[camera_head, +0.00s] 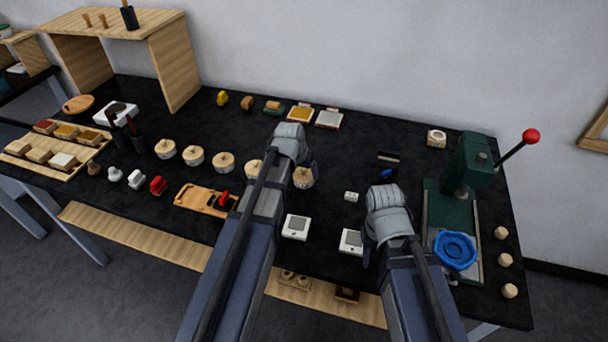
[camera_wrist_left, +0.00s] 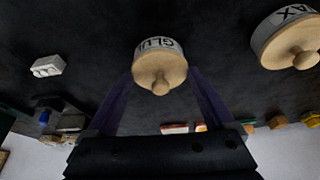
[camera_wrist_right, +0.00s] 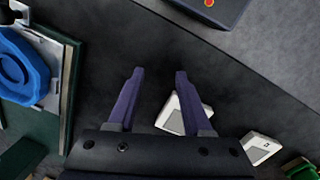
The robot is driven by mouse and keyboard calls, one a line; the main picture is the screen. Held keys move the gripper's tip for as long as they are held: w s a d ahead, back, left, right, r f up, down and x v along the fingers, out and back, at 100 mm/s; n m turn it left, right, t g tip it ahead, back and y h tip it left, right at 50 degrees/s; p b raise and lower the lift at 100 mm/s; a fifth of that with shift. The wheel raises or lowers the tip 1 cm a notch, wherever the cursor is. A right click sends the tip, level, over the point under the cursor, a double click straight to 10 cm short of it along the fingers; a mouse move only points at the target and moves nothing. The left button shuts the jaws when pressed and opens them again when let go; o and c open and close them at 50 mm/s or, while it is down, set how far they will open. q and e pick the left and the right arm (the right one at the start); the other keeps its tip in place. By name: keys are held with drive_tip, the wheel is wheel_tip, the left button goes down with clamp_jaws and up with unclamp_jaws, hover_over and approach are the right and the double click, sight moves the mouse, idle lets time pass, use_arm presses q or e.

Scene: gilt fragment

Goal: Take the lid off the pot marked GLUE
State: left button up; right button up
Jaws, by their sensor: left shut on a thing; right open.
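The pot marked GLUE (camera_wrist_left: 143,46) is white, with a round wooden knobbed lid (camera_wrist_left: 160,70) seated on it. In the head view the pot (camera_head: 303,179) stands at the right end of a row of similar pots, partly behind my arm. My left gripper (camera_wrist_left: 163,76) is over it, with one finger on each side, shut on it. I cannot tell whether the fingertips press on the lid's rim or the pot's body. My right gripper (camera_wrist_right: 156,72) is open and empty above the dark tabletop near a small white device (camera_wrist_right: 172,116).
A pot ending in "AX" (camera_wrist_left: 285,28) stands beside the GLUE pot. A small white block (camera_head: 351,196) lies to the right. A green press (camera_head: 468,165) with a blue bowl (camera_head: 455,250) stands at the right. White devices (camera_head: 296,227) lie near the front edge.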

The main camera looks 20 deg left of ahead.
sight(303, 170)
use_arm(q)
drive_tip(key=shift+r, duration=0.1)
use_arm(e)
drive_tip(key=shift+r, duration=0.1)
use_arm(q)
wheel_tip(303, 170, up, 9)
drive_tip(key=p, duration=0.9)
drive_tip(key=shift+r, duration=0.1)
drive_tip(key=shift+r+p, duration=0.1)
drive_tip(key=shift+p, duration=0.2)
use_arm(e)
wheel_tip(303, 170, up, 9)
drive_tip(key=shift+r, duration=0.2)
